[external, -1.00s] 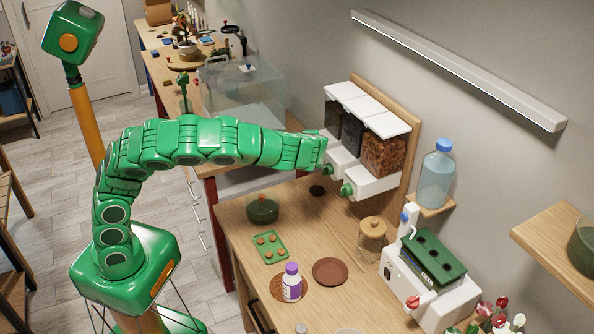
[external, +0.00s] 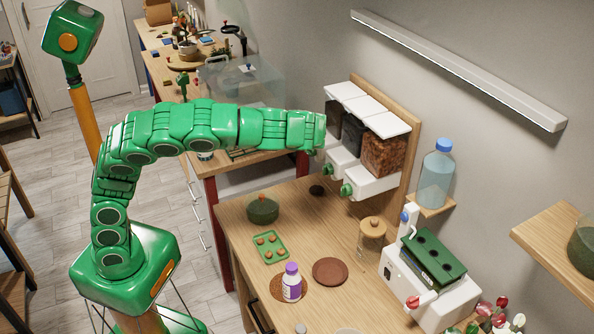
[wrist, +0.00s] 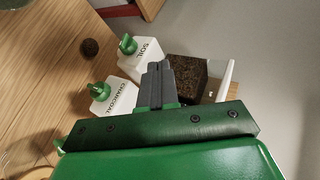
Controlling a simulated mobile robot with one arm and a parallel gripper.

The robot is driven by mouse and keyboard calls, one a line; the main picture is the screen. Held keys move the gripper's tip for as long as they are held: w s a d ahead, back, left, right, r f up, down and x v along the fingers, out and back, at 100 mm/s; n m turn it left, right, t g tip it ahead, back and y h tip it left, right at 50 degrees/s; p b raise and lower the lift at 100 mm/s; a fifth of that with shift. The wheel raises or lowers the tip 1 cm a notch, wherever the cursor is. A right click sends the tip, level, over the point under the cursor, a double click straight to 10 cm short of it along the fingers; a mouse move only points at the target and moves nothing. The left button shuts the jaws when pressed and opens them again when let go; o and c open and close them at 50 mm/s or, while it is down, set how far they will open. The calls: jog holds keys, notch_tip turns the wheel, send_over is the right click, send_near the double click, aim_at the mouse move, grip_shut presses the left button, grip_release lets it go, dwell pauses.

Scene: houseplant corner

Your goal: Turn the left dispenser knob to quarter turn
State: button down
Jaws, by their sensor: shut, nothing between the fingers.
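The dispenser hangs on a wooden board (external: 408,145), with white lids and dark or brown contents. In the wrist view, the chute marked SOIL (wrist: 146,62) has a green knob (wrist: 127,45), and the chute marked CHARCOAL (wrist: 113,103) has another green knob (wrist: 98,90). In the external view the middle knob (external: 329,169) and right knob (external: 346,190) show; the left knob is hidden behind my arm. My gripper (wrist: 157,70) is shut and empty, in front of the upper left dispenser, apart from both knobs seen in the wrist view. I cannot tell the left knob's angle.
The wooden counter (external: 236,232) below holds a green pot (external: 262,211), a green tray (external: 270,247), a white bottle (external: 291,284), a brown saucer (external: 330,271) and a lidded jar (external: 373,229). A water bottle (external: 436,180) stands on a wall shelf to the right.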

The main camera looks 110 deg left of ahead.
notch_tip(320, 180, up, 2)
jog(key=a+n+t+h, duration=0.1)
jog(key=t+h, duration=0.1)
jog(key=n+t+h, duration=0.3)
jog(key=t+h, duration=0.2)
jog(key=h, duration=0.2)
send_near(311, 152)
jog(key=x, duration=0.5)
jog(key=shift+s+a, duration=0.1)
jog(key=shift+a, duration=0.25)
jog(key=shift+d+f, duration=0.1)
jog(key=shift+f, duration=0.3)
